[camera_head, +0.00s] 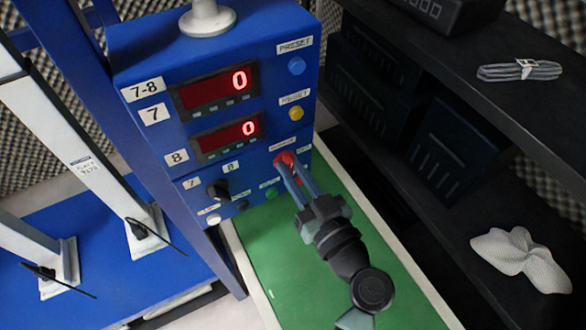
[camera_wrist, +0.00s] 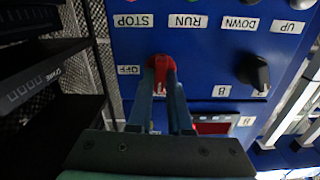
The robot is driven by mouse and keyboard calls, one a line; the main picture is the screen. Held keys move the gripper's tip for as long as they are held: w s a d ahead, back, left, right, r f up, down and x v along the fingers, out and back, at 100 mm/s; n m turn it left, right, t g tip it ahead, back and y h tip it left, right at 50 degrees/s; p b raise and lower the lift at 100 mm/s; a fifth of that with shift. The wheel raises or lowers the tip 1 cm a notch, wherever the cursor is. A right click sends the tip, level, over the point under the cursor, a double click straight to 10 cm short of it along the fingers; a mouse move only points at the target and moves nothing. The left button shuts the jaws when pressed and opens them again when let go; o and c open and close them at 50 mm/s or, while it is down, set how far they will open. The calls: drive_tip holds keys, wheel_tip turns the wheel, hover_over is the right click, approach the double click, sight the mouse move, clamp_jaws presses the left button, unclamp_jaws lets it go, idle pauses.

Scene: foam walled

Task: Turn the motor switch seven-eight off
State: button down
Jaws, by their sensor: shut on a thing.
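The blue control panel (camera_head: 250,60) carries a "7-8" label (camera_head: 142,89) at its upper left. The red motor switch (camera_head: 284,158) is at the panel's lower right, and it also shows in the wrist view (camera_wrist: 160,66). My gripper (camera_head: 289,170) reaches it from the front, with its two fingers shut on the red knob. In the wrist view, a label reading OFF (camera_wrist: 129,70) is beside the knob, upside down. The fingers hide part of the knob, so its exact angle is hard to tell.
A black selector knob (camera_head: 217,190) sits left of the switch. Two red displays (camera_head: 218,88) above show 0. A yellow button (camera_head: 295,113) and a blue button (camera_head: 296,66) are at the right. Dark shelves (camera_head: 460,70) stand to the right.

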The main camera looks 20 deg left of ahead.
drive_tip(key=m, duration=0.4)
drive_tip(key=shift+d, duration=0.1)
drive_tip(key=m, duration=0.4)
drive_tip(key=shift+w+m, duration=0.1)
drive_tip(key=shift+m, duration=0.2)
drive_tip(key=m+p, duration=0.2)
drive_tip(key=m, duration=0.2)
drive_tip(key=shift+m, duration=0.3)
drive_tip(key=shift+f+m+p, duration=0.2)
drive_tip(key=shift+m+p, duration=0.7)
drive_tip(key=shift+m, duration=0.9)
drive_tip(key=c, duration=0.8)
unclamp_jaws()
drive_tip(key=shift+c, duration=0.2)
drive_tip(key=shift+d, duration=0.15)
